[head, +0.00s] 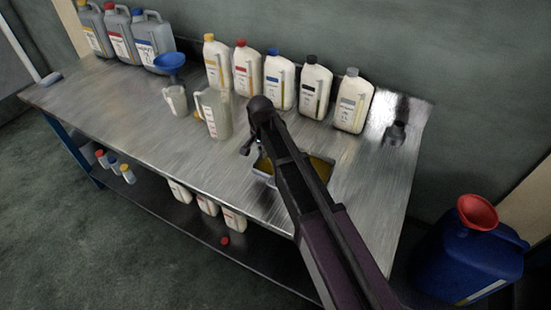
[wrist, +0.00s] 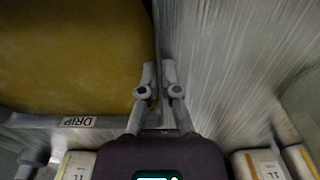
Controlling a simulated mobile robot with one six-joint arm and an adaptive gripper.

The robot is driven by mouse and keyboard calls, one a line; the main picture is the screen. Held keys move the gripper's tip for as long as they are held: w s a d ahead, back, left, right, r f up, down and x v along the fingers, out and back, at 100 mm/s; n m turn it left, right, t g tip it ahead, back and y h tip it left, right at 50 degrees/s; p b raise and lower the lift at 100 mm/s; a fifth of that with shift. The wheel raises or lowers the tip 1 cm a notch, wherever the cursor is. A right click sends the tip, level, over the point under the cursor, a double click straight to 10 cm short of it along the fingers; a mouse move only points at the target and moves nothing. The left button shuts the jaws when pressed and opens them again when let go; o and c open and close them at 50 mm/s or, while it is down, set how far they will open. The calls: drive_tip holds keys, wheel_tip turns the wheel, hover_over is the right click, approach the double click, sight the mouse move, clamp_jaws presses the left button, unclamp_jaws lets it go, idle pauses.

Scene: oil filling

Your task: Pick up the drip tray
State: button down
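The drip tray (head: 262,169) is a shallow rectangular grey metal tray with yellow-brown oil in it. In the head view it is on the metal table, partly hidden behind my arm. The wrist view shows its rim with a DRIP label (wrist: 78,122) and a pool of oil (wrist: 70,55) filling the left side. My gripper (wrist: 159,75) is at the tray's right wall in the wrist view. Its two fingers are close together, one on each side of that thin wall, and look shut on it. The exact finger contact is hard to see.
Several white oil bottles (head: 279,80) stand along the table's back. A clear measuring jug (head: 217,115) and a smaller jug with a blue funnel (head: 171,63) stand left of my arm. A blue can with a red funnel (head: 477,212) is right of the table. The table's left front is clear.

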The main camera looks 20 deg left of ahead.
drive_tip(key=shift+r+p, duration=0.3)
drive_tip(key=shift+r+p, duration=1.55)
drive_tip(key=shift+r, duration=0.05)
drive_tip(key=shift+s+d+f, duration=0.1)
drive_tip(key=shift+s+d, duration=0.05)
drive_tip(key=shift+s, duration=0.15)
drive_tip(key=r+p, duration=0.1)
hover_over(255, 197)
drive_tip(key=shift+d+r, duration=0.1)
drive_tip(key=shift+r, duration=0.1)
idle(0.3)
drive_tip(key=shift+r, duration=0.15)
idle(0.5)
wheel_tip(255, 197, up, 4)
drive_tip(key=p, duration=0.4)
drive_tip(key=shift+f, duration=0.25)
drive_tip(key=shift+s, duration=0.15)
